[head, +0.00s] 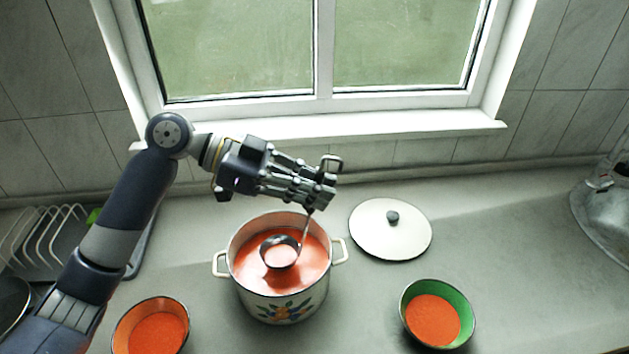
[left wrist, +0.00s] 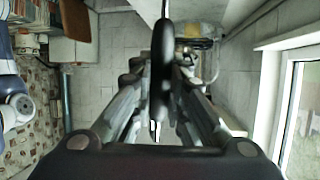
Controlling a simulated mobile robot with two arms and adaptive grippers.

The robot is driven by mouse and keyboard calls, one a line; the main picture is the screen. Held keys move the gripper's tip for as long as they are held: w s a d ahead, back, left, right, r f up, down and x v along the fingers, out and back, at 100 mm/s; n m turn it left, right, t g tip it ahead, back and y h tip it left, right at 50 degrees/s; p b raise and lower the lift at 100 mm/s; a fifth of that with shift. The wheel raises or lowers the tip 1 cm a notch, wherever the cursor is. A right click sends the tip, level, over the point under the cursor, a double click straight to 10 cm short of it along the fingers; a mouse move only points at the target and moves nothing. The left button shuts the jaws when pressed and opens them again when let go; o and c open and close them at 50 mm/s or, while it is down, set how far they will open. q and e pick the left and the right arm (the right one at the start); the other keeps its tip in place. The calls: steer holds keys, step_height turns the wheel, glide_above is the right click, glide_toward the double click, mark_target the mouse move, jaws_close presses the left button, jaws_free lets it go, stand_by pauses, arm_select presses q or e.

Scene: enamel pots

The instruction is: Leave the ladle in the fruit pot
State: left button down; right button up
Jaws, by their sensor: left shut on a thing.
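The fruit pot (head: 287,308) is a cream enamel pot with two side handles and a painted fruit motif, full of orange-red soup. In the left wrist view, a dark upright shape, seemingly the ladle handle (left wrist: 163,60), stands between the fingers. My right gripper is not in view.
A white lid (head: 388,243) with a dark knob lies right of the pot. A green bowl (head: 434,312) and an orange bowl (head: 151,327), both holding soup, stand at front right and front left.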

arm_select(q)
step_height(320, 180, down, 6)
steer(key=b, duration=0.3)
steer(key=shift+r, duration=0.2)
steer(key=shift+f+b, duration=0.7)
steer(key=shift+f, duration=0.05)
